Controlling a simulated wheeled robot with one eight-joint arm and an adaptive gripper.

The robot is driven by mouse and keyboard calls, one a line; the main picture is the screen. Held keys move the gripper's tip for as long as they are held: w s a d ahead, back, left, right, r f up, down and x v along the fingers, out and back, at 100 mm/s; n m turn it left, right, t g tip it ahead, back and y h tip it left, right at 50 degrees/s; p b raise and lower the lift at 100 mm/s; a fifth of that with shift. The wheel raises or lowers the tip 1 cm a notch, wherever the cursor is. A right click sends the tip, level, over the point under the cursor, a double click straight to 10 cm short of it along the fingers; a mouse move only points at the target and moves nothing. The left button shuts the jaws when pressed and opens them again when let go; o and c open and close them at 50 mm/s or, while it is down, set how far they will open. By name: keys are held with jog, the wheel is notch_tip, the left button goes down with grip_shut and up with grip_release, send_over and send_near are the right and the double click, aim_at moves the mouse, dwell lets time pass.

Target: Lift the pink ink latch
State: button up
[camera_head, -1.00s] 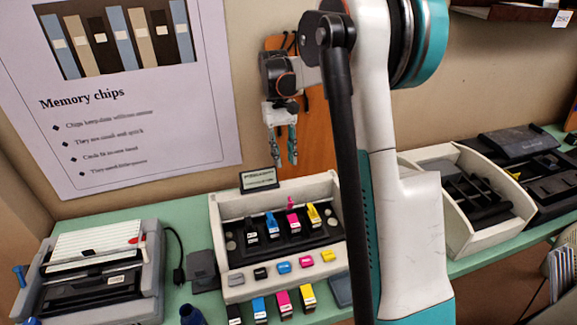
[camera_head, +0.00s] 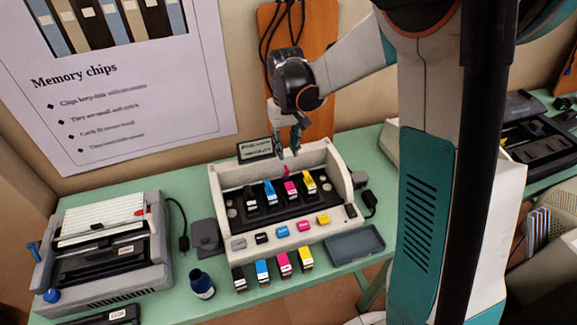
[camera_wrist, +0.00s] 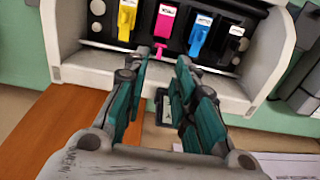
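The white printer unit (camera_head: 340,183) holds a row of black, blue, pink and yellow cartridges. The pink latch (camera_head: 286,170) stands up at the back of the pink cartridge (camera_head: 291,188). In the wrist view the pink cartridge (camera_wrist: 165,22) lies beyond my fingertips, between the yellow (camera_wrist: 127,18) and blue (camera_wrist: 199,35) ones. My gripper (camera_head: 287,152) points down just above and behind the pink latch. It also shows in the wrist view (camera_wrist: 163,62), with two teal fingers apart and nothing held. The latch's tip appears near the gap between the fingers; contact cannot be told.
A small sign (camera_head: 256,149) stands behind the unit, left of my gripper. Coloured buttons and several loose cartridges (camera_head: 283,265) are in front. An ink bottle (camera_head: 201,283) and a grey-white machine (camera_head: 100,250) are to the left. A blue-grey tray (camera_head: 354,242) lies front right.

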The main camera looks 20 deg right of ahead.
aim_at(286, 167)
notch_tip(286, 167, down, 8)
jog(key=shift+r+b, duration=0.15)
jog(key=shift+b, duration=0.7)
grip_shut()
